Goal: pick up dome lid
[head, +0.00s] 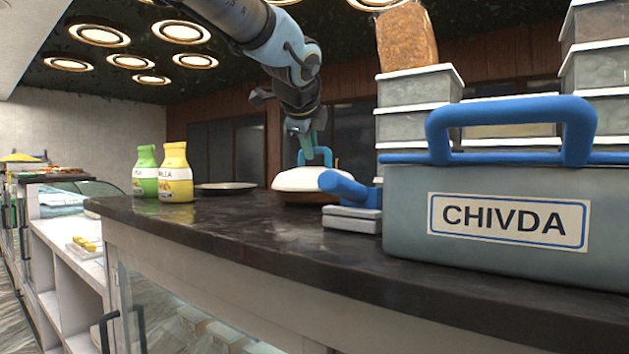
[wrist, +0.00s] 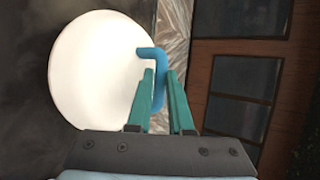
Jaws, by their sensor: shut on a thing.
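The dome lid (head: 303,180) is white and round, with a blue handle on top.
A grey-blue box labelled CHIVDA (head: 400,215) stands at the front right, beside a small grey block with a blue handle (head: 350,190). Stacked containers (head: 415,125) rise behind. Green (head: 145,172) and yellow (head: 176,175) bottles and a dark plate (head: 226,188) stand left. Counter between is clear.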

